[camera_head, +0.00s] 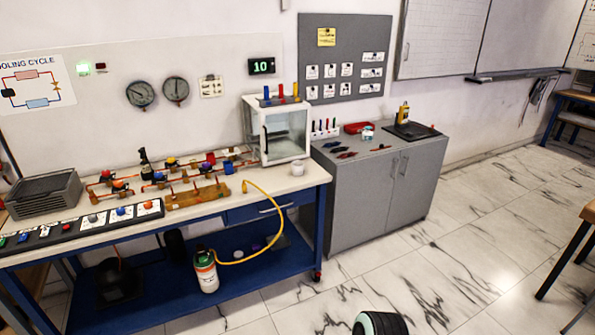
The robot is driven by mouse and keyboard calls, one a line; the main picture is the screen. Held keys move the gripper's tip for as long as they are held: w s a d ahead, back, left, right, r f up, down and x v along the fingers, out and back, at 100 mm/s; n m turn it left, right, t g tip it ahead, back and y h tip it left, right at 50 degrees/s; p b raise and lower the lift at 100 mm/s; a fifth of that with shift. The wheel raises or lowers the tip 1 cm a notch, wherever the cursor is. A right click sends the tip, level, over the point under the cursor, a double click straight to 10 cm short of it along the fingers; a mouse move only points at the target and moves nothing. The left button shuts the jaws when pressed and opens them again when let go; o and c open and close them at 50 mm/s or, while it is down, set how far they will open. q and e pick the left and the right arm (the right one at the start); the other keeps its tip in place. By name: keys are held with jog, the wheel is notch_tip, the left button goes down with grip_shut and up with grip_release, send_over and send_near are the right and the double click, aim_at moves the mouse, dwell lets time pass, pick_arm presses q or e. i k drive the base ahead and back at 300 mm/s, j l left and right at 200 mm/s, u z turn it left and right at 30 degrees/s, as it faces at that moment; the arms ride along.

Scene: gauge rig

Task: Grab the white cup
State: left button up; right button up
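Pipes and valves, a grey finned unit (46,194) and a yellow hose (279,208) occupy the bench. A grey cabinet (372,189) with tools on top stands at its right. A canister (206,272) sits on the lower shelf. The marble floor (470,260) is open at the right.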

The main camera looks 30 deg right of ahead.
aim_at(298, 168)
jog(key=z, duration=0.3)
jog(key=i+l+z, duration=0.15)
jog(key=z, duration=0.25)
jog(key=i+l+z, duration=0.1)
jog(key=z, duration=0.3)
jog(key=i+z, duration=0.15)
jog(key=z, duration=0.3)
jog(key=i+z, duration=0.2)
jog(key=i, duration=0.6)
jog(key=i+j+z, duration=0.15)
jog(key=i, duration=0.65)
jog(key=i+z, duration=0.3)
jog(key=i, duration=0.45)
jog(key=i+z, duration=0.25)
jog(key=i, duration=0.5)
jog(key=i+j+u, duration=0.1)
jog(key=i+u, duration=0.6)
jog(key=i, duration=0.15)
jog(key=i+l+u, duration=0.2)
jog(key=i+u, duration=0.3)
jog(key=u, duration=0.25)
jog(key=i+u, duration=0.1)
jog(key=u, duration=0.3)
jog(key=i+l+u, duration=0.1)
jog(key=u, duration=0.3)
jog(key=i+l+u, duration=0.15)
jog(key=u, duration=0.25)
